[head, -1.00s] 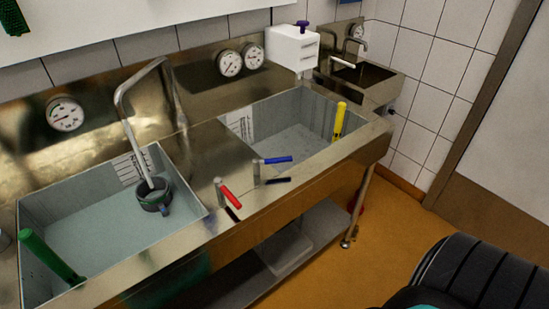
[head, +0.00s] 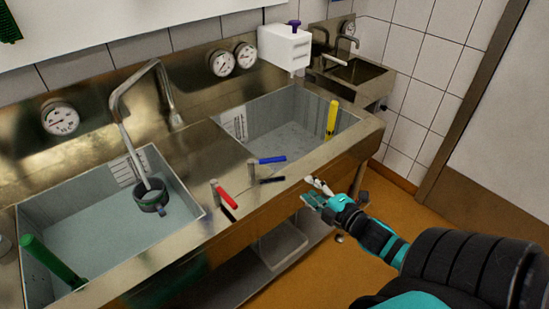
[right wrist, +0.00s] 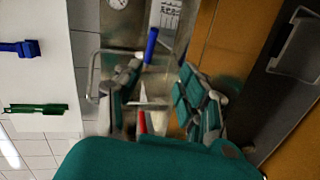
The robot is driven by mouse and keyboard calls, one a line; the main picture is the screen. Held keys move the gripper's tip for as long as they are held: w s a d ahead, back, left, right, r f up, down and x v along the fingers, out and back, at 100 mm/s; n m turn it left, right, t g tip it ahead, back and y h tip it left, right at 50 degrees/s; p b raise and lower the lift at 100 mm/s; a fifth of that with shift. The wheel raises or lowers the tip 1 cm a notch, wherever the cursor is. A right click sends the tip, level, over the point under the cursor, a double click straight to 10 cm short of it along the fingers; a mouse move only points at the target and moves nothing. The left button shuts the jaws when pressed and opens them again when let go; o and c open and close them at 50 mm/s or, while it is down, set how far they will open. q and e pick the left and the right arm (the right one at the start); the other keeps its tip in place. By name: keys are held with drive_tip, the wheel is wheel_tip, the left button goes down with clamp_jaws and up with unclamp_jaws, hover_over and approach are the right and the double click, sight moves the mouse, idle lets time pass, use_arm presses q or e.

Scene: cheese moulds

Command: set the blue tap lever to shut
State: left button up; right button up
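The blue tap lever (head: 272,160) sits on a short metal post on the steel ledge between the two basins, its handle pointing right in the head view. The red tap lever (head: 227,198) is on a similar post to its left. My right gripper (head: 315,192) is at the front edge of the sink bench, right of the blue lever and apart from it. In the right wrist view its fingers (right wrist: 160,82) are spread and empty. The blue lever (right wrist: 151,46) shows there beyond the fingertips, and the red lever (right wrist: 142,122) shows between the fingers. My left gripper is not in view.
The left basin (head: 85,235) holds water, a green-handled tool (head: 52,262) and a spout with a dark ring. The right basin (head: 290,130) has a yellow handle (head: 331,118). A white dispenser (head: 285,46) hangs behind. A shelf lies below the bench.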

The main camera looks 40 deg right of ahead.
sight(276, 161)
drive_tip(key=x, duration=0.5)
drive_tip(key=r+p+x, duration=0.1)
drive_tip(key=x, duration=0.5)
drive_tip(key=p+x, duration=0.1)
drive_tip(key=x, duration=0.5)
drive_tip(key=shift+w+a+r, duration=0.3)
drive_tip(key=shift+w+a, duration=0.05)
clamp_jaws()
